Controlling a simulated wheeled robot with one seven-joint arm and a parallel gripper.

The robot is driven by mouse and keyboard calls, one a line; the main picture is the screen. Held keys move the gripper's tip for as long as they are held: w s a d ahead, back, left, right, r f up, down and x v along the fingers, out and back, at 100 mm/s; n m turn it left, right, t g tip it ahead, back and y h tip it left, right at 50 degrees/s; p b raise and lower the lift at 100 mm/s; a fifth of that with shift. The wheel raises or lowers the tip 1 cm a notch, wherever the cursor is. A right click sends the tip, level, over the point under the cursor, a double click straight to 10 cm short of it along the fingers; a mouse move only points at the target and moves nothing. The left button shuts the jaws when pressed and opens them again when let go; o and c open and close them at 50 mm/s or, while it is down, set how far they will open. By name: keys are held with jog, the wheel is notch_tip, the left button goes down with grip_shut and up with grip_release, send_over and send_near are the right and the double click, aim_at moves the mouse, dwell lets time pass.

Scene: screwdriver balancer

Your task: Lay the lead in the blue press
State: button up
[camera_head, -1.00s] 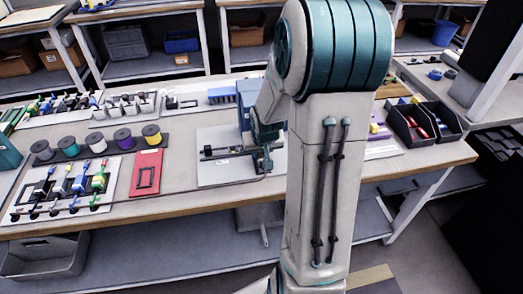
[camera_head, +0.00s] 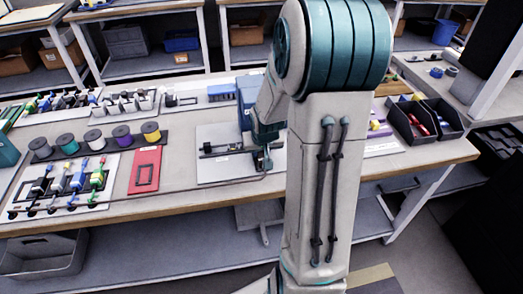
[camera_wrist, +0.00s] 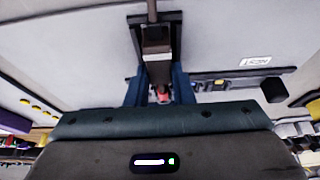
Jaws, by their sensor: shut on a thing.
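My gripper (camera_head: 263,160) is low over the pale plate (camera_head: 205,172) on the bench, partly hidden by my arm in the head view. In the wrist view, its two dark blue fingers (camera_wrist: 159,92) are closed around a dark, blocky end of the lead (camera_wrist: 156,48). A small red part shows between the fingertips. A thin brown-grey length runs from this block to the top edge. In the head view, a thin dark line runs left along the bench from my gripper. A tall blue block, seemingly the blue press (camera_head: 246,92), stands behind the plate, partly covered by my arm.
A black bar fixture (camera_head: 222,149) lies on the plate; a label reading NEST (camera_wrist: 255,62) is near it. A red panel (camera_head: 146,168), several spools (camera_head: 122,137) and a board of coloured connectors (camera_head: 65,190) are to the left. Dark bins (camera_head: 410,122) stand to the right.

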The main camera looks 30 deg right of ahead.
jog(key=o, duration=1)
jog(key=shift+r, duration=0.1)
jog(key=p+v, duration=0.2)
jog(key=v, duration=1.1)
jog(key=shift+s+a+r, duration=0.1)
jog(key=shift+r, duration=0.2)
